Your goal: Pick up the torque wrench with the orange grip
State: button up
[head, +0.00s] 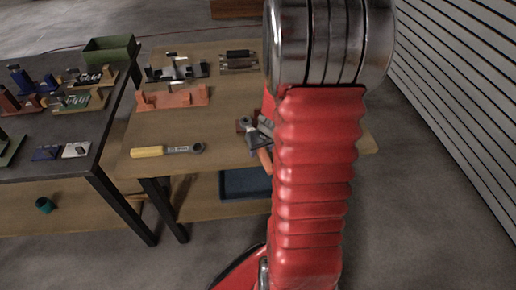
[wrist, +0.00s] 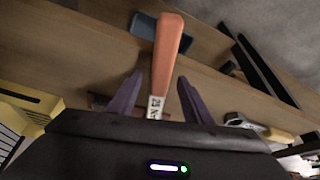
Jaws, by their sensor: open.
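The torque wrench with the orange grip lies between my gripper's fingers in the wrist view. Its orange grip (wrist: 168,50) points away from the camera, and a white "25 Nm" label (wrist: 155,106) shows near my palm. My gripper (wrist: 160,78) is open, with one dark purple finger on each side of the wrench and a gap to each. In the head view, a bit of the orange grip (head: 264,159) shows at the table's front edge, left of my red arm. My arm hides much of the gripper and wrench there.
A yellow-handled wrench (head: 165,151) lies to the left on the wooden table (head: 225,150). An orange fixture (head: 172,97) and metal parts stand behind it. A blue tray (head: 240,183) sits on the lower shelf. A dark table (head: 85,150) with several parts adjoins on the left.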

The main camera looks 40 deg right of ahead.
jog(key=shift+c, duration=0.4)
grip_shut()
